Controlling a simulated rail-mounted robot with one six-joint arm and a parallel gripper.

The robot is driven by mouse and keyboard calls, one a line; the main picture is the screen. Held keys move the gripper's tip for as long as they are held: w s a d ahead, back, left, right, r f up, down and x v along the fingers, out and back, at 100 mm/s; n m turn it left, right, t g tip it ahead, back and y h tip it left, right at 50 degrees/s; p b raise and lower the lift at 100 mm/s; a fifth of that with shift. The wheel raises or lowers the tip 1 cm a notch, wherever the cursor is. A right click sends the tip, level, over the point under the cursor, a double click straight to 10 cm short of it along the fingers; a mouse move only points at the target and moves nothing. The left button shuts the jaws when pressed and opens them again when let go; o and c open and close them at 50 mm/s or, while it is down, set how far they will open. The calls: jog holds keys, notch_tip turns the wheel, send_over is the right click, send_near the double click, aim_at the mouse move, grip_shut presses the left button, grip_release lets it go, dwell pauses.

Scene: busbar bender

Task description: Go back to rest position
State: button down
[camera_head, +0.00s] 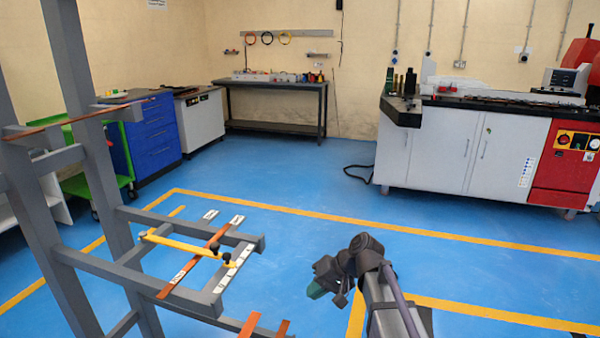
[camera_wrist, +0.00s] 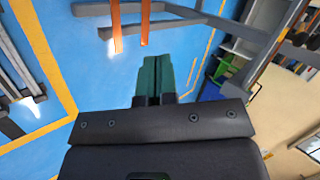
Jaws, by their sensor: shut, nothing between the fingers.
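My gripper (camera_head: 316,291) is in the lower middle of the head view, at the end of my dark arm, over open blue floor. Its green fingers (camera_wrist: 155,75) point up the wrist view and lie together, shut with nothing between them. In the head view the gripper is to the right of the grey rack (camera_head: 190,225) and apart from it. The rack's arms carry copper busbars (camera_head: 186,272) and a yellow bar (camera_head: 185,243). Two copper bars also show beyond the fingers in the wrist view (camera_wrist: 117,30).
A white cabinet bench (camera_head: 435,150) with a red section (camera_head: 565,170) stands at the back right. A blue drawer cabinet (camera_head: 150,140), a green trolley (camera_head: 85,150) and a dark workbench (camera_head: 275,88) are at the back left. The blue floor between is clear, with yellow lines.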

jog(key=s+d+f+m+h, duration=0.1)
jog(key=s+d+f+h, duration=0.3)
jog(key=s+d+h, duration=0.85)
notch_tip(320, 180, up, 16)
jog(key=s+d+y+p, duration=0.1)
jog(key=y+p, duration=0.3)
jog(key=p, duration=1.2)
jog(key=shift+s+d, duration=0.2)
jog(key=shift+d, duration=0.2)
dwell(0.5)
